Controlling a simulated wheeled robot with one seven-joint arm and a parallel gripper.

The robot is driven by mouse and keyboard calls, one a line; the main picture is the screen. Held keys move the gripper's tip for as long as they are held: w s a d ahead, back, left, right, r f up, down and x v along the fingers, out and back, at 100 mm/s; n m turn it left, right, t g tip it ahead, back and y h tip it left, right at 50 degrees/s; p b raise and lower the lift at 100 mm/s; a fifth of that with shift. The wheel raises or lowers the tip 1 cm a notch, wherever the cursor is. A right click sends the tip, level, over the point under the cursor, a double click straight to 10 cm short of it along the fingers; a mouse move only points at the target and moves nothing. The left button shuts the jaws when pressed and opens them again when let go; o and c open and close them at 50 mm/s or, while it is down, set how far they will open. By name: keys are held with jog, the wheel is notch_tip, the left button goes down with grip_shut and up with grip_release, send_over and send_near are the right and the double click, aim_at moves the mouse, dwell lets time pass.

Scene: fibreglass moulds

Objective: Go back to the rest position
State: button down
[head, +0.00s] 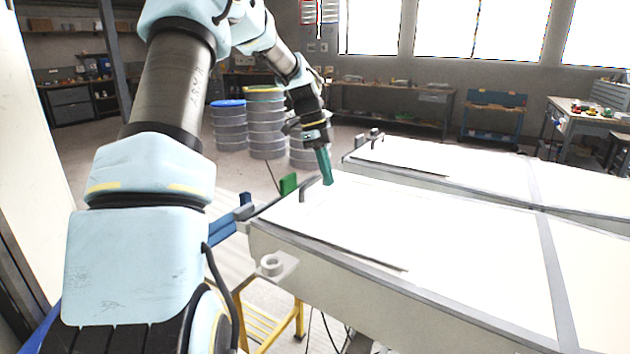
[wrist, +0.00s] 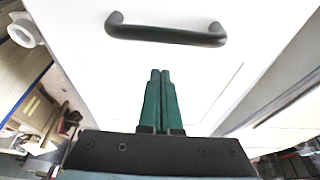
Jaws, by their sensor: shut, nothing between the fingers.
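A dark bar handle (wrist: 167,36) on the white surface lies just beyond the fingertips in the wrist view. In the head view the handle (head: 303,190) stands just left of the fingers. I cannot tell whether the fingers touch the surface. My arm reaches up and over from the left of the head view.
A second white mould (head: 420,155) lies behind. Metal drums (head: 265,125) stand behind my gripper. Workbenches line the back wall. A yellow stand (head: 270,325) is below at the left.

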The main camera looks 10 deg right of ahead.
jog(key=b+v, duration=0.1)
jog(key=v, duration=0.7)
jog(key=n+t+y, duration=0.2)
jog(key=n, duration=1.1)
send_over(286, 217)
notch_tip(286, 217, down, 7)
jog(key=shift+f, duration=0.15)
jog(key=s+a+f+n+t, duration=0.1)
jog(key=s+a+f+n, duration=0.4)
jog(key=s+a+n, duration=0.4)
jog(key=s+n, duration=0.2)
jog(key=s, duration=0.2)
jog(key=shift+n+t+y, duration=0.3)
jog(key=shift+t, duration=0.1)
jog(key=shift+s+f, duration=0.1)
